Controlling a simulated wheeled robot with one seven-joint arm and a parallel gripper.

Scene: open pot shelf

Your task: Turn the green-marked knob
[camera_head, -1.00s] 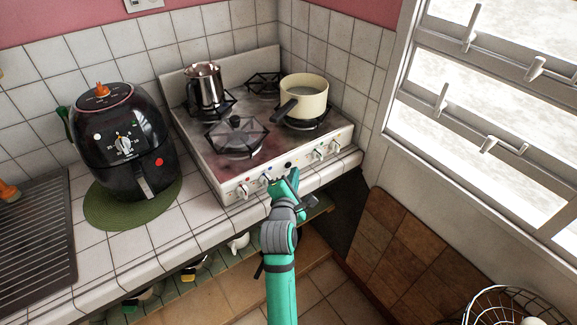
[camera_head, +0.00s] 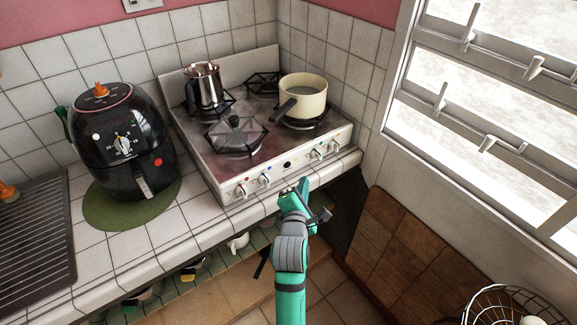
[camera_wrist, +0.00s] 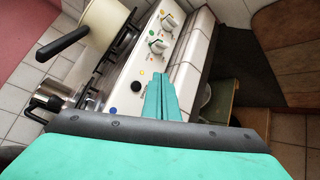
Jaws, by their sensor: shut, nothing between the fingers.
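The stove's front panel (camera_head: 288,170) carries two knobs at its left end and two at its right. In the wrist view, the nearer knob of the right pair (camera_wrist: 157,45) has a small green dot beside it. That knob is the left one of the right pair in the head view (camera_head: 316,154). The farther knob (camera_wrist: 170,21) has a yellow-orange dot. My gripper (camera_head: 302,184) is shut and empty, in front of and below the panel, left of the green-marked knob. In the wrist view its closed fingers (camera_wrist: 162,78) point along the panel, apart from the knob.
A cream pot (camera_head: 303,98) stands on the right burner, its dark handle toward the front. A steel pot (camera_head: 204,87) stands on the back left burner. A black air fryer (camera_head: 122,140) is left of the stove. The tiled counter edge (camera_head: 235,222) runs below the panel.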

